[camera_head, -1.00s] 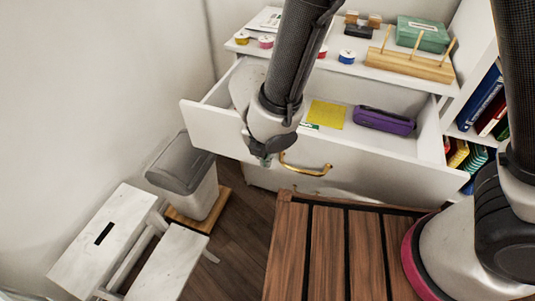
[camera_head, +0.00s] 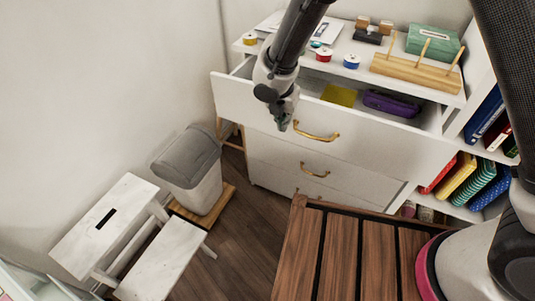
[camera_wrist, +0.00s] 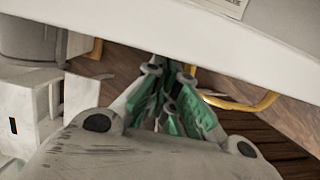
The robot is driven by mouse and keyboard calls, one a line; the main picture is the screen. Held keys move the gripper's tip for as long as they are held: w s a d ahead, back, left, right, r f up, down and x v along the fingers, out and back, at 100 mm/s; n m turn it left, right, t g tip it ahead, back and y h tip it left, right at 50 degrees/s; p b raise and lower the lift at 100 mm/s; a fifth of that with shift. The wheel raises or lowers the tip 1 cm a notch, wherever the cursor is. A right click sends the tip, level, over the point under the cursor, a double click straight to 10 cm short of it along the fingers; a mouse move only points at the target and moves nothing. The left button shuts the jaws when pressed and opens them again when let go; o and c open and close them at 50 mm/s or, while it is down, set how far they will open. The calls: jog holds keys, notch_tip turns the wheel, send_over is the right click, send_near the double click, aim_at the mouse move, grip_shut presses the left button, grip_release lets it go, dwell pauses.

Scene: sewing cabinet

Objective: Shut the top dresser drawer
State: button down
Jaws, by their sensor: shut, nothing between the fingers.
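The white top dresser drawer (camera_head: 372,146) is partly open, its front standing out from the dresser top. Its gold handle (camera_head: 315,135) is on the drawer front, and it also shows in the wrist view (camera_wrist: 250,103). A yellow sheet (camera_head: 340,95) and a purple case (camera_head: 392,104) lie inside the drawer. My gripper (camera_head: 281,124) is shut and empty, pointing down in front of the drawer front, just left of the handle. In the wrist view my green-padded fingers (camera_wrist: 165,112) are close to the white drawer front (camera_wrist: 190,45); whether they touch it I cannot tell.
A slatted wooden surface (camera_head: 342,255) is in front at the right. A grey-lidded bin (camera_head: 190,165) and a white step stool (camera_head: 155,255) stand at the left. Spools and a wooden peg rack (camera_head: 415,72) sit on the dresser top. Lower drawers (camera_head: 300,165) are shut.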

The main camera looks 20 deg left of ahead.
jog(key=w+d, duration=0.1)
jog(key=w, duration=0.7)
jog(key=w+d, duration=0.1)
jog(key=w, duration=0.4)
jog(key=shift+d, duration=0.3)
jog(key=shift+s, duration=0.1)
